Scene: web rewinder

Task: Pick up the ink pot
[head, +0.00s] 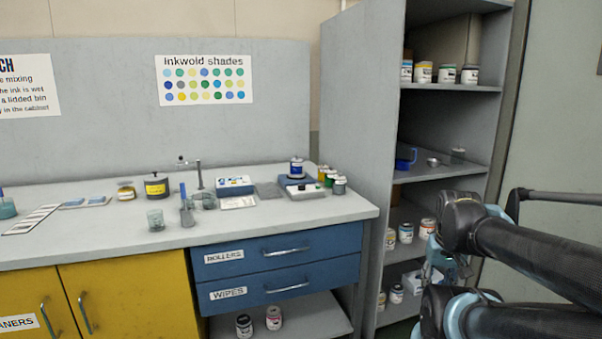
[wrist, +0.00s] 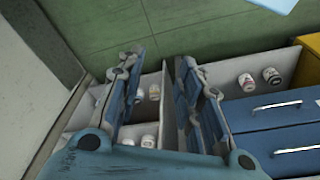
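Several pots could be the ink pot, and I cannot tell which one is meant. A blue pot with a pale lid (head: 297,168) stands on the scale at the right of the counter. Small yellow, green and grey pots (head: 331,178) stand beside it. White labelled jars stand on the cabinet's upper shelf (head: 446,73) and lower shelf (head: 406,232). My gripper (wrist: 158,75) is open in the wrist view, its two blue-grey fingers wide apart with nothing held. White jars (wrist: 148,141) show beyond and between the fingers. In the head view my arm partly hides the lower cabinet.
The grey open cabinet (head: 361,100) stands right of the counter (head: 100,238). Blue drawers (head: 277,251) and yellow doors (head: 130,300) sit under the counter. A glass beaker (head: 156,220) stands near the counter's front edge. Two jars (head: 259,321) sit below the drawers.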

